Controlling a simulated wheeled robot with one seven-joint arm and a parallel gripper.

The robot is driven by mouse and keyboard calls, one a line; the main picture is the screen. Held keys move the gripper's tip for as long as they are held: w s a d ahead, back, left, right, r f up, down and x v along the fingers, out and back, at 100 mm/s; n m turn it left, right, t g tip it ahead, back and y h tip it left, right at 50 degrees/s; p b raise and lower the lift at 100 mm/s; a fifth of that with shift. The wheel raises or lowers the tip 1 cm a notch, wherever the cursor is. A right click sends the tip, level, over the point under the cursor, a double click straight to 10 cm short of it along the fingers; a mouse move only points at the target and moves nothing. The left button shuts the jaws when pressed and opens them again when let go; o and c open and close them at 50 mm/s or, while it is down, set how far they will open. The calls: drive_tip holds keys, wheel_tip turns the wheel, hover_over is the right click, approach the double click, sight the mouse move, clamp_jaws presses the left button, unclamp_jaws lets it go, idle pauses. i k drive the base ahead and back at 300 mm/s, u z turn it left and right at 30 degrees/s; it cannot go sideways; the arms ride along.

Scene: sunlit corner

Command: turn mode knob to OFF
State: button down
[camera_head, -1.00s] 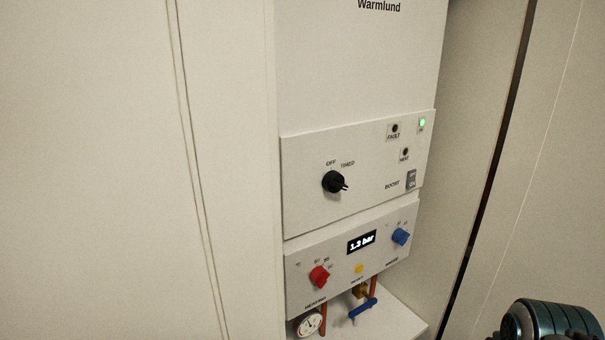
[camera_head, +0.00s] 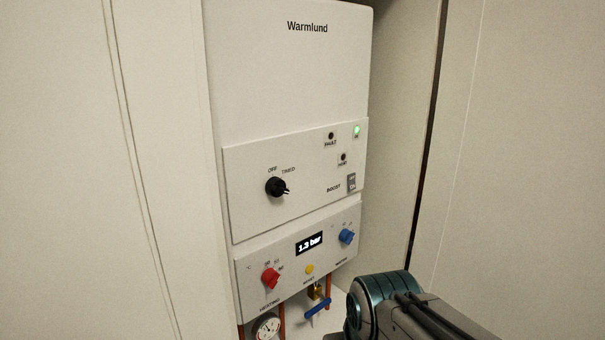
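The black mode knob (camera_head: 276,187) sits at the left of the boiler's upper control panel (camera_head: 250,220). The labels OFF and TIMED are printed above it. Its pointer looks turned to the right side, away from OFF, but the exact setting is too small to tell. Part of my arm shows at the lower right, in front of the boiler's lower right corner. My gripper is not in view.
The lower panel holds a red heating knob (camera_head: 270,278), a blue knob (camera_head: 347,236), a yellow button (camera_head: 309,269) and a display (camera_head: 309,243) reading 1.3 bar. Below are a pressure gauge (camera_head: 266,328) and a blue valve handle (camera_head: 317,308). Cupboard walls flank the boiler.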

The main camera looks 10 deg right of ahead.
sight(275, 187)
drive_tip(key=z, duration=1.6)
drive_tip(key=k, duration=0.85)
drive_tip(key=u, duration=0.8)
drive_tip(key=i, duration=0.5)
drive_tip(key=u, duration=0.05)
